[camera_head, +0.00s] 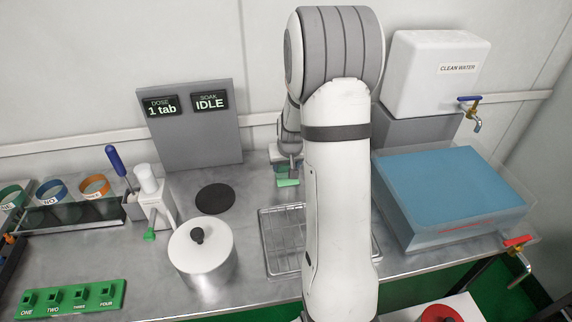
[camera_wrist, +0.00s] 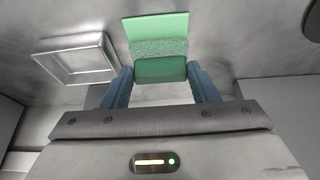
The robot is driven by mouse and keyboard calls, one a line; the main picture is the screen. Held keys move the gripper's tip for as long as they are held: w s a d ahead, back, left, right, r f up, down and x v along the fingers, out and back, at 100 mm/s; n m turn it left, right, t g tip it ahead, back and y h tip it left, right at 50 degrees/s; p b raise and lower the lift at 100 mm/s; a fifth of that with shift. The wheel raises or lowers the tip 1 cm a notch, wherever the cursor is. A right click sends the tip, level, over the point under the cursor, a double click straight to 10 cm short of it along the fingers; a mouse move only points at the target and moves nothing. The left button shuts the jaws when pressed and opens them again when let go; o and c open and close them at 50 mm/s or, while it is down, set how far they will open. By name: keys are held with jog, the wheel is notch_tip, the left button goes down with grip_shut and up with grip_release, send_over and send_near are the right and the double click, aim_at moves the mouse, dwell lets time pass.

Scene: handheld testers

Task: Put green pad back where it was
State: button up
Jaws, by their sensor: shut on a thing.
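My gripper (camera_head: 286,165) is at the back of the counter, just left of my arm's upright link in the head view. In the wrist view its two blue fingers (camera_wrist: 160,76) are shut on the green pad (camera_wrist: 160,69). The pad shows a dark green block nearest me, a textured middle band and a paler flat green part beyond. In the head view the pad (camera_head: 287,182) hangs under the fingers, partly hidden by the gripper. I cannot tell whether it touches the counter.
A wire rack (camera_head: 283,262) lies in front, partly behind my arm. A black disc (camera_head: 215,198) and lidded pot (camera_head: 202,256) are to the left. A blue-topped basin (camera_head: 450,192) is to the right. A grey display panel (camera_head: 192,125) stands behind.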

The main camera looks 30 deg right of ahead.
jog(key=shift+f, duration=0.25)
jog(key=o, duration=1)
jog(key=shift+r, duration=0.1)
jog(key=shift+s+r, duration=0.1)
jog(key=shift+r, duration=0.5)
jog(key=p+v, duration=0.1)
jog(key=v, duration=1)
jog(key=shift+a, duration=0.1)
jog(key=shift+s+r, duration=0.1)
jog(key=s+a+r+n+p, duration=0.1)
jog(key=s+a+r, duration=0.2)
jog(key=s+a, duration=0.2)
jog(key=s+a+r+n+g+p, duration=0.1)
jog(key=s+a+r+p, duration=0.1)
jog(key=s+a, duration=0.3)
jog(key=s+a+r+n+y+p, duration=0.1)
jog(key=s+a+r, duration=0.4)
jog(key=s, duration=0.6)
jog(key=shift+a+g+p, duration=0.3)
jog(key=shift+g+p, duration=0.05)
jog(key=shift+g, duration=0.05)
